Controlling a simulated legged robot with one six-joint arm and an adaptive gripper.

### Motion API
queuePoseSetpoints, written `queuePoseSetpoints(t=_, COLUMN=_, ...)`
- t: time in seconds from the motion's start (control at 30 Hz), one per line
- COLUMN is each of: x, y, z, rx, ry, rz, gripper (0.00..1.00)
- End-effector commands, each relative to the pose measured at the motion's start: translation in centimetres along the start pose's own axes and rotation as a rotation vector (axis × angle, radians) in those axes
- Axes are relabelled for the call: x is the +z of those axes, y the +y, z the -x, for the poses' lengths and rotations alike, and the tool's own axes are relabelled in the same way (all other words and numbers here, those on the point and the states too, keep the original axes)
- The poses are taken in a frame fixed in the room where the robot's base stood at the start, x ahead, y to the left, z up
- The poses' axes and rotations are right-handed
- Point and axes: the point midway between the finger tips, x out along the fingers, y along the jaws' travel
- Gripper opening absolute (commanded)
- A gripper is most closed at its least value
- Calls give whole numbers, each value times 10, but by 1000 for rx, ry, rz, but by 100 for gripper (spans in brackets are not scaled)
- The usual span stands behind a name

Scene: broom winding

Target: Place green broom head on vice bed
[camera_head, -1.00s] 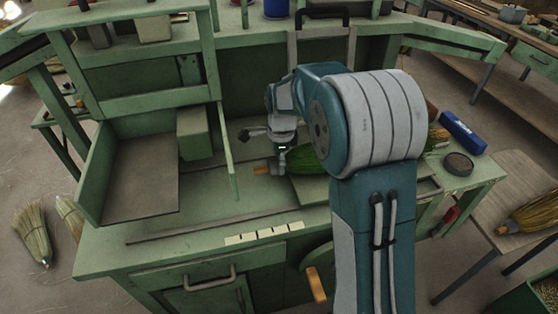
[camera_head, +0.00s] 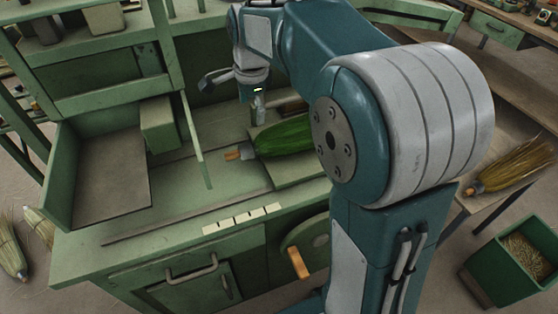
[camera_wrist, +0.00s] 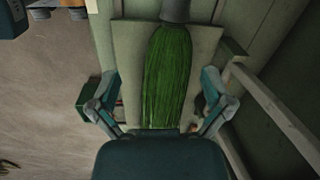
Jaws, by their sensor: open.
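The green broom head (camera_head: 283,139) lies on its side on the flat grey-green vice bed (camera_head: 290,178) of the workbench. Its wooden stub (camera_head: 232,155) points left; my arm hides its right end. My gripper (camera_head: 258,110) hangs beside the broom's collar end, on its far side in the head view. In the wrist view, the bristles of the broom head (camera_wrist: 170,75) run between the spread fingers of my gripper (camera_wrist: 158,108), with no finger closed on them. The bed (camera_wrist: 205,48) shows around the broom, and its grey collar (camera_wrist: 176,10) is at the top edge.
An upright green panel (camera_head: 193,140) and a tray (camera_head: 110,180) stand left of the bed. A wooden crank handle (camera_head: 299,263) sticks out at the front. A straw broom (camera_head: 505,168) lies on a side table, above a green bin (camera_head: 515,262).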

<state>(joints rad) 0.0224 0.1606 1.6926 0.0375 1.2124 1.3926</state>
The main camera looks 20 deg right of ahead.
Motion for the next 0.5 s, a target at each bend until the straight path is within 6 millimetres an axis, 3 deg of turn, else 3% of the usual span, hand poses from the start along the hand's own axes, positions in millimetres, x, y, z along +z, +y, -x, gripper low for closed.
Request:
queuePoseSetpoints(t=0.03, x=4, y=17, z=12, rx=-29, ry=9, rz=84, gripper=100)
queuePoseSetpoints(t=0.2, x=13, y=68, z=33, rx=-111, ry=52, rz=395, gripper=100)
queuePoseSetpoints(t=0.5, x=28, y=160, z=40, rx=-223, ry=189, rz=940, gripper=100)
